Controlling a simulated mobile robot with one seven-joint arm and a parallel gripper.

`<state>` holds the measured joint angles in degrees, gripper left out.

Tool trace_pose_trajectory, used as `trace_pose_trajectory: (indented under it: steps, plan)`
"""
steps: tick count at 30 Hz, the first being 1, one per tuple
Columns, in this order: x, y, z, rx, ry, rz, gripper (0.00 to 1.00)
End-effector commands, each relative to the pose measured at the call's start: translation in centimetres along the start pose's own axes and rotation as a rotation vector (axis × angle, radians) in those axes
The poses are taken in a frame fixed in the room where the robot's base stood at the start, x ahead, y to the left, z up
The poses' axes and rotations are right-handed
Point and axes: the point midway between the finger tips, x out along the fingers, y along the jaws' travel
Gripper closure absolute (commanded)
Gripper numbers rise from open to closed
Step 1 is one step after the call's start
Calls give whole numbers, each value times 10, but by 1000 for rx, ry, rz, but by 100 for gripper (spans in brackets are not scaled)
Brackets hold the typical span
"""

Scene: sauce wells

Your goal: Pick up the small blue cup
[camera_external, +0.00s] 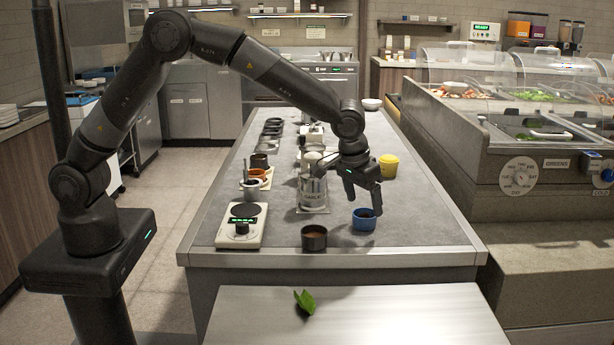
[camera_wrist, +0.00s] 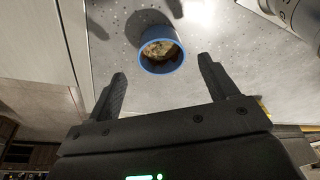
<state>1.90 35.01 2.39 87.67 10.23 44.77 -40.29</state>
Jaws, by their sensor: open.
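The small blue cup (camera_external: 364,220) stands upright near the front right of the grey counter. In the wrist view the cup (camera_wrist: 161,53) is round with a blue rim and has brownish contents. It lies beyond my fingertips, roughly centred between them. My gripper (camera_external: 363,206) is just above and beside the cup in the external view. In the wrist view my gripper (camera_wrist: 162,72) has its two black fingers spread wide with nothing between them. The fingers appear apart from the cup.
A dark cup (camera_external: 314,238) stands to the left of the blue cup, and a scale (camera_external: 242,226) farther left. A clear container (camera_external: 312,192) stands behind, and a yellow tub (camera_external: 389,166) sits at back right. The counter's front edge (camera_external: 340,257) is close.

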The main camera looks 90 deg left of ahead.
Motion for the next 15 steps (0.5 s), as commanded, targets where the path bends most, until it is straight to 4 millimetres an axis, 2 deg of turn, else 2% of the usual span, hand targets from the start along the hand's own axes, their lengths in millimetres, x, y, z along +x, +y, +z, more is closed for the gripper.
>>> trace_pose_trajectory:
  steps: [9, 15]
  plan:
    - [44, -3, 3, 0, -2, -2, 21]
    - [48, -2, 2, 0, 0, -1, 21]
